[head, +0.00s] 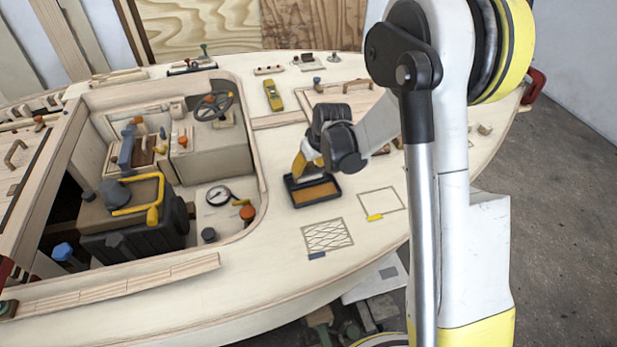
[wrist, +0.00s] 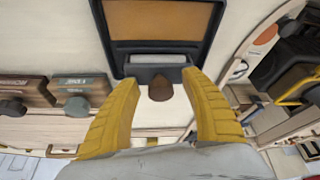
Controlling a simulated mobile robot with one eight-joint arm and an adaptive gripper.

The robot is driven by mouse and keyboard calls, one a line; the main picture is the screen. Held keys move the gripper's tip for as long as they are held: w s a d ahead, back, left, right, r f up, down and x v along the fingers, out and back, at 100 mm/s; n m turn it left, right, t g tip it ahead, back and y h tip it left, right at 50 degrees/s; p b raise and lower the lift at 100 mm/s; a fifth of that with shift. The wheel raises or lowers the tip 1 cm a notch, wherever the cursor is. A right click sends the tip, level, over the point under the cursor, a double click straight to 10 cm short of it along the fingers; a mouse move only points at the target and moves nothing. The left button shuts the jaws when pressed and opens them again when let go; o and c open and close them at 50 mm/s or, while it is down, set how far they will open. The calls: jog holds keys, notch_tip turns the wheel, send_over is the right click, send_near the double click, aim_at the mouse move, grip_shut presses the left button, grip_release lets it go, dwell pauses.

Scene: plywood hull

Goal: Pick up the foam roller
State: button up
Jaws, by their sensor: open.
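A black tray with an orange-brown floor (head: 317,203) lies on the pale deck in the head view. It also shows at the top of the wrist view (wrist: 163,45). A light grey roller-like piece, which looks like the foam roller (wrist: 157,60), lies across the tray's near end. A brown rounded knob or handle end (wrist: 160,89) shows just in front of it. My gripper (wrist: 161,80) is open, its yellow fingers on either side of the brown end, with no clear contact. In the head view my gripper (head: 301,168) is over the tray's far edge and hides the roller.
Wooden blocks with dark knobs (wrist: 76,102) stand at the left in the wrist view. A sunken cockpit with a black box with a yellow handle (head: 135,225) is left of the tray. A yellow tool (head: 273,95) lies behind. The deck right of the tray is mostly clear.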

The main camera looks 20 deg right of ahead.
grip_shut()
jog(key=shift+r, duration=0.1)
jog(key=shift+r+p, duration=0.3)
jog(key=shift+r, duration=0.25)
jog(key=r+p, duration=0.1)
jog(key=r, duration=0.1)
jog(key=d+r+p, duration=0.1)
jog(key=r, duration=0.1)
jog(key=shift+d, duration=0.15)
jog(key=d+r+p, duration=0.2)
jog(key=d+r, duration=0.3)
jog(key=d, duration=0.5)
jog(key=shift+w+d+r+p, duration=0.15)
jog(key=shift+w+r+p, duration=0.05)
jog(key=shift+r+p, duration=0.2)
